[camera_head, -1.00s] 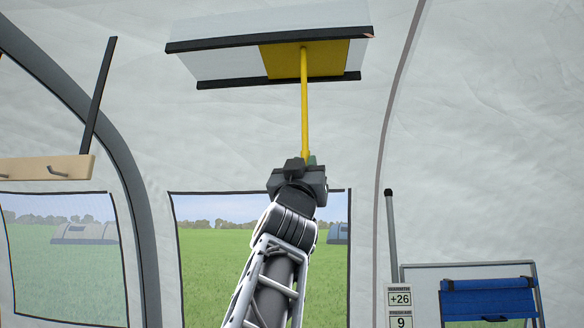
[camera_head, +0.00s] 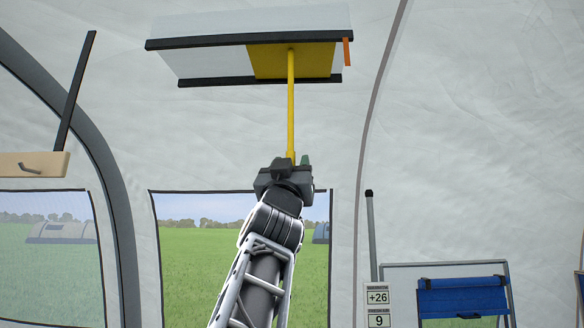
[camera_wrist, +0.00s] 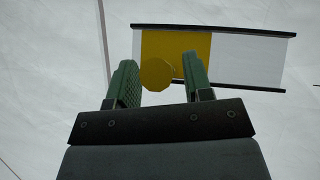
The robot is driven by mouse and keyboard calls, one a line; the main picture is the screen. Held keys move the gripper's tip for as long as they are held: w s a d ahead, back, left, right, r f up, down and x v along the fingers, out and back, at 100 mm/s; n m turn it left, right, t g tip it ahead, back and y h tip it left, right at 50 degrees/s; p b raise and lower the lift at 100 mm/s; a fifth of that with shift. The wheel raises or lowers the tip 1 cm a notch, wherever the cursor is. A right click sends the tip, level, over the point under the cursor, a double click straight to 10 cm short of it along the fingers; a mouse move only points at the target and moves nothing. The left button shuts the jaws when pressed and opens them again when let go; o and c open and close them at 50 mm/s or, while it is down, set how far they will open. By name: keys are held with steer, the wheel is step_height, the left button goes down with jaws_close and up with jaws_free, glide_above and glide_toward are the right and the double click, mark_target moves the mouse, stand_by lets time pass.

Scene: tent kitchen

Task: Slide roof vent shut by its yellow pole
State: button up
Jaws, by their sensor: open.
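The roof vent is a pale opening between two dark rails (camera_head: 200,43) in the tent roof. A yellow panel (camera_head: 262,62) sits between the rails toward their right end. A yellow pole (camera_head: 291,105) hangs straight down from it. My gripper (camera_head: 293,161) is open at the pole's lower end. The yellow panel (camera_wrist: 160,45) and the rails also show there. Contact with the pole cannot be told.
An orange strip (camera_head: 348,52) marks the right end of the vent. A wooden hook rail (camera_head: 35,165) is at left. The space around the pole is clear.

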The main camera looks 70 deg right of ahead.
steer(key=shift+f, duration=0.1)
steer(key=b+v, duration=0.5)
steer(key=v, duration=0.7)
stand_by(0.4)
